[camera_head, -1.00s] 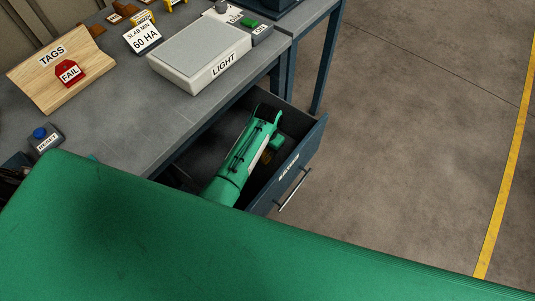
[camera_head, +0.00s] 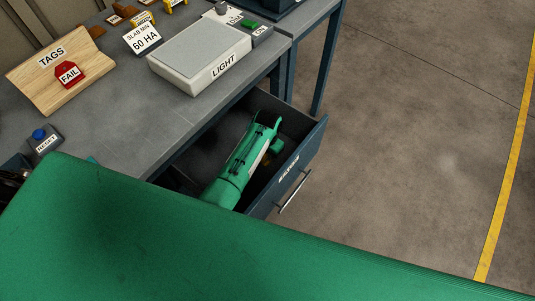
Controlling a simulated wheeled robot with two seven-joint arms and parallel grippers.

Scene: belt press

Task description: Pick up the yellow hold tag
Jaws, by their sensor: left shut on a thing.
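My left gripper (camera_head: 275,133) reaches down into the open drawer (camera_head: 315,143) below the bench. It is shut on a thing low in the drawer. A small yellowish-brown patch (camera_head: 266,158) shows beside the fingers; I take it for the yellow hold tag, mostly hidden by the gripper and too small to read. My right gripper is not in view.
On the bench stand a wooden TAGS board (camera_head: 88,84) with a red FAIL tag (camera_head: 69,74), a LIGHT box (camera_head: 200,58), and a blue RESET button (camera_head: 39,133). A broad green surface covers the foreground. Open floor lies right of the drawer.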

